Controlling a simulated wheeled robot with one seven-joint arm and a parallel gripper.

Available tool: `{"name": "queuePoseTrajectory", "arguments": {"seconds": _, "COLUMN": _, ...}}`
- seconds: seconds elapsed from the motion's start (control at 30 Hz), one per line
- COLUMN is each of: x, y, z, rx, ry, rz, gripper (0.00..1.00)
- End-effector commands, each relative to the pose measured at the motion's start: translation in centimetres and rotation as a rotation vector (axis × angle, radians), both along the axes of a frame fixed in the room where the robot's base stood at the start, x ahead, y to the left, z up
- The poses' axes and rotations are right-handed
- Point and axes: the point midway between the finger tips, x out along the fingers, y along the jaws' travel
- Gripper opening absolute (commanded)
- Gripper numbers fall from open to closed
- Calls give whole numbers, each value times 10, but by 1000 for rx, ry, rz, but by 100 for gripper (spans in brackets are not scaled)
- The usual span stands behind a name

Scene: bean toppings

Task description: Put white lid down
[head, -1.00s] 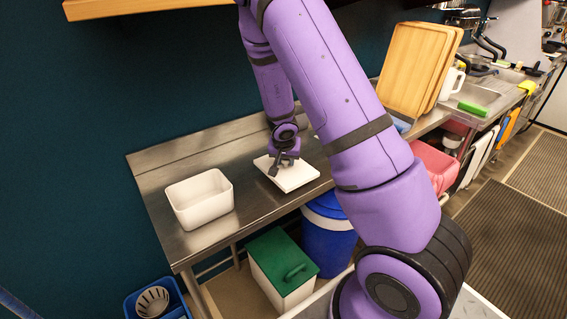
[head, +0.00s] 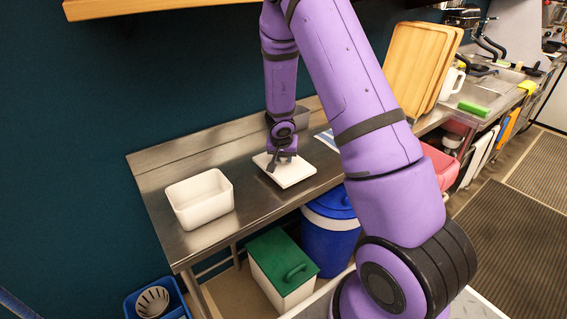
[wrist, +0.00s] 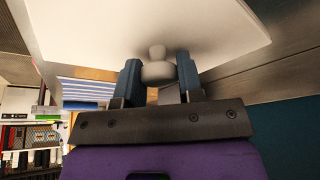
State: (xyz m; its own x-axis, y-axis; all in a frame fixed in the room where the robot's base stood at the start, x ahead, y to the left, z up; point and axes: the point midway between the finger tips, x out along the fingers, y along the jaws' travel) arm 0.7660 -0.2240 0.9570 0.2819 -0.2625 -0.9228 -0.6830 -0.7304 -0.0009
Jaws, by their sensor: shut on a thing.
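The white lid (head: 296,174) is a flat square with rounded corners, over the middle of the steel table. In the wrist view the lid (wrist: 240,30) fills the top, and its round knob (wrist: 157,69) sits between my two dark fingers. My gripper (head: 280,161) is shut on the lid's knob; it also shows in the wrist view (wrist: 160,80). Whether the lid touches the table or hangs just above it, I cannot tell. An open, empty white container (head: 200,213) stands on the table to the left of the lid, apart from it.
The steel table (head: 160,185) has bare room between container and lid and behind them. A grey metal container (head: 301,118) stands behind my arm, and a blue-striped cloth (head: 326,139) lies to the right. Wooden boards (head: 415,65) lean further right. Bins stand below.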

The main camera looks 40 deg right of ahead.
Motion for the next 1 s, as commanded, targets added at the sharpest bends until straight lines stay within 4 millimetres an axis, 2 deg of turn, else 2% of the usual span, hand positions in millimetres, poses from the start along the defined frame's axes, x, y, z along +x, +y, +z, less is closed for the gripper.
{"name": "queuePoseTrajectory", "arguments": {"seconds": 0.6, "x": -1, "y": 0, "z": -26, "rx": 3, "ry": 5, "rz": -2, "gripper": 11}}
{"name": "queuePoseTrajectory", "arguments": {"seconds": 1.0, "x": 0, "y": 1, "z": -28, "rx": 2, "ry": 2, "rz": 0, "gripper": 11}}
